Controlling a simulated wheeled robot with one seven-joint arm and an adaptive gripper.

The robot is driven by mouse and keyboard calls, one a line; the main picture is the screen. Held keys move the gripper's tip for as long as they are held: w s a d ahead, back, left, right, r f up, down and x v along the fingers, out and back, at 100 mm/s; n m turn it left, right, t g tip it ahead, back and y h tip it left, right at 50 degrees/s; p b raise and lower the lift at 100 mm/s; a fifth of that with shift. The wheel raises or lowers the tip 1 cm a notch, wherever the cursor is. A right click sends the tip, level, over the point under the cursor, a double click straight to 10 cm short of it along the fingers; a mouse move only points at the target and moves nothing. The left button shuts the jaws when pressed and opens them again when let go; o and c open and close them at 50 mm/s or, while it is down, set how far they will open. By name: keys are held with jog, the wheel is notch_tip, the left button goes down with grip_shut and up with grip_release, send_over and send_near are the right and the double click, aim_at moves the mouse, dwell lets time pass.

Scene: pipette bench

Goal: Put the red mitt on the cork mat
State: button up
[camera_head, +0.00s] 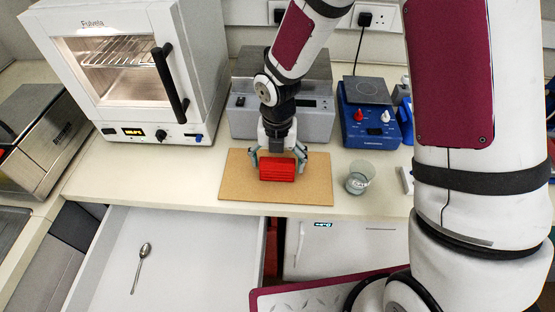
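The red mitt (278,170), a ribbed red block-like shape, appears to rest on the middle of the cork mat (236,186), a flat tan rectangle at the front of the bench. My gripper (278,163) reaches down over the mitt from behind. Its fingers are spread wide, one on the left side and one on the right side of the mitt. They look slightly apart from its ends, though contact is hard to judge. The back of the mitt is hidden under the gripper.
A glass beaker (359,178) stands just right of the mat. A blue stirrer (371,126), a grey instrument (317,123) and a white oven (150,75) stand behind. Below the bench edge an open drawer (190,256) holds a spoon (141,266).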

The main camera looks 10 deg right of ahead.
dwell(0.3)
jog(key=s+d+r+m+t, duration=0.1)
jog(key=d+r+m, duration=0.15)
jog(key=r, duration=0.65)
jog(key=s+d+r+m, duration=0.1)
jog(key=r+m, duration=0.3)
jog(key=r, duration=0.5)
jog(key=s+d+r+m+t, duration=0.2)
jog(key=s+d+r+m, duration=0.2)
jog(key=m, duration=0.9)
jog(key=s+d+r+m+t, duration=0.2)
jog(key=s+d+r+m, duration=0.3)
jog(key=s+r+m, duration=0.4)
jog(key=s+m, duration=0.3)
jog(key=m, duration=0.2)
jog(key=shift+d+t, duration=0.2)
jog(key=shift+t, duration=0.1)
